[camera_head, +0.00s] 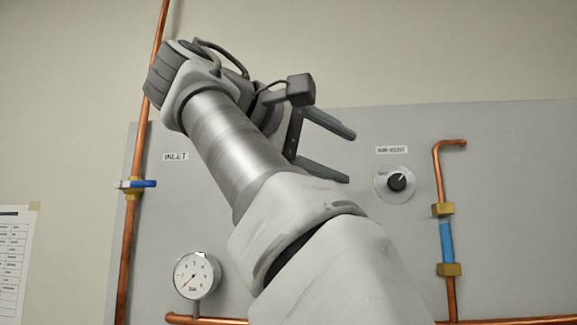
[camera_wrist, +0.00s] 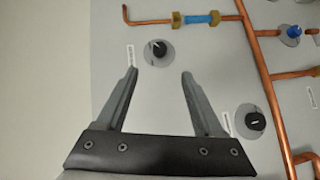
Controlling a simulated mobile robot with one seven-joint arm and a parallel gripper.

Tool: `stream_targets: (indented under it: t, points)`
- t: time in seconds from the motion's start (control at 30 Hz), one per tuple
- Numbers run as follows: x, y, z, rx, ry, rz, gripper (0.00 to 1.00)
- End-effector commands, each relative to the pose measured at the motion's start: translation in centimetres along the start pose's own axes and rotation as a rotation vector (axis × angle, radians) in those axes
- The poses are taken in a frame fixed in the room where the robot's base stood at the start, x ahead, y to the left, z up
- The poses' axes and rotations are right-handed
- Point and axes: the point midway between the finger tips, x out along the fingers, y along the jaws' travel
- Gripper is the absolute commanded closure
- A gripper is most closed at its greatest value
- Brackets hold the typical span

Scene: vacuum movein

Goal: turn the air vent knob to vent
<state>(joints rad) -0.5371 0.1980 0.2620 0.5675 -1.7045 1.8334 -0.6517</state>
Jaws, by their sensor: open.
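The air vent knob (camera_head: 397,181) is a small black knob on a round pale dial plate, under a small label, on the grey panel. Its white pointer mark points up and to the right in the head view. In the wrist view a black knob (camera_wrist: 157,47) on a round plate, beside a label, shows just beyond and between the fingertips. My gripper (camera_head: 352,157) is open and empty, left of and a little above the knob in the head view. Its two spread fingers also show in the wrist view (camera_wrist: 160,73), apart from the knob.
A copper pipe with a blue section (camera_head: 447,242) runs right of the knob. An inlet pipe with a blue-handled valve (camera_head: 139,184) stands at left, and a pressure gauge (camera_head: 197,275) sits low. Another black knob (camera_wrist: 250,121) lies right of my fingers in the wrist view.

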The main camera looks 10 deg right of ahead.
Motion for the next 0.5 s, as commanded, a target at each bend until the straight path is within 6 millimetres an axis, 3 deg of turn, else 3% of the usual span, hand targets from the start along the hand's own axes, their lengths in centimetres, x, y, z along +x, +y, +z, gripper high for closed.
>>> stream_targets:
  t: [0.2, 0.5]
  points:
    - [-2.4, 0.0, -0.1, 0.0, 0.004, -0.001, 0.31]
    - [-3.6, -0.1, 0.0, 0.0, 0.0, -0.002, 0.31]
